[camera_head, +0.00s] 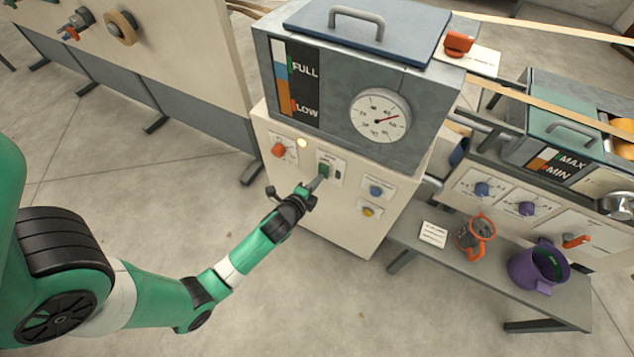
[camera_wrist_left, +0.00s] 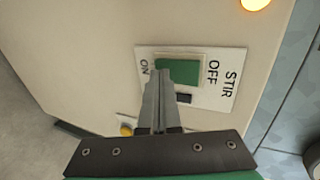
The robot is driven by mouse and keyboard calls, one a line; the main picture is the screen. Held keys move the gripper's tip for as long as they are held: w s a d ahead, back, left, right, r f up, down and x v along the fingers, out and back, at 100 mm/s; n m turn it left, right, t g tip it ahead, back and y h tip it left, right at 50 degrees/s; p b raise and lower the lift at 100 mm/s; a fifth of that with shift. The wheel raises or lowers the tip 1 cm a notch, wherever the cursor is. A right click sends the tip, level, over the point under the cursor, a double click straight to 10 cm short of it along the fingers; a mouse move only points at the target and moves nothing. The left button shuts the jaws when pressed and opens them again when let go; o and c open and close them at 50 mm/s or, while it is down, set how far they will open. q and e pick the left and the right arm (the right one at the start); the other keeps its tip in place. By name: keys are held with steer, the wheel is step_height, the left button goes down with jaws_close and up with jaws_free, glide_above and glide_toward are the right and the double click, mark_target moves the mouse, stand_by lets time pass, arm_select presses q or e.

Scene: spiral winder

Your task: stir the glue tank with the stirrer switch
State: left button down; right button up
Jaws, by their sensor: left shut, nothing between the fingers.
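The glue tank (camera_head: 350,55) is a grey box with a FULL/LOW level gauge and a round dial, on top of a cream cabinet. The stirrer switch (camera_head: 323,169) is a green rocker on the cabinet's front. In the left wrist view the green switch (camera_wrist_left: 182,71) sits on a white plate marked STIR, ON and OFF. My left gripper (camera_head: 317,184) is shut and empty, its fingertips right at the switch. In the left wrist view the tips overlap the switch's ON-side edge; whether they touch cannot be told. My right gripper is not in view.
An orange knob (camera_head: 278,149), a glowing lamp (camera_head: 302,143), a blue knob (camera_head: 376,191) and a yellow button (camera_head: 368,212) surround the switch. Floor before the cabinet is clear.

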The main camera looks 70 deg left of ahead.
arm_select(q)
steer(key=shift+p, duration=0.35)
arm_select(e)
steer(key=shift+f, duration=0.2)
arm_select(q)
steer(key=shift+r, duration=0.1)
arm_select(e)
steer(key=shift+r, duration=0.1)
arm_select(q)
steer(key=shift+r+p, duration=0.7)
steer(key=shift+p, duration=0.2)
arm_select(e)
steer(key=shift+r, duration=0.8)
arm_select(q)
steer(key=s+d+r, duration=0.1)
steer(key=s+d, duration=0.7)
steer(key=s, duration=0.2)
steer(key=shift+s+d, duration=0.35)
steer(key=shift+s, duration=0.05)
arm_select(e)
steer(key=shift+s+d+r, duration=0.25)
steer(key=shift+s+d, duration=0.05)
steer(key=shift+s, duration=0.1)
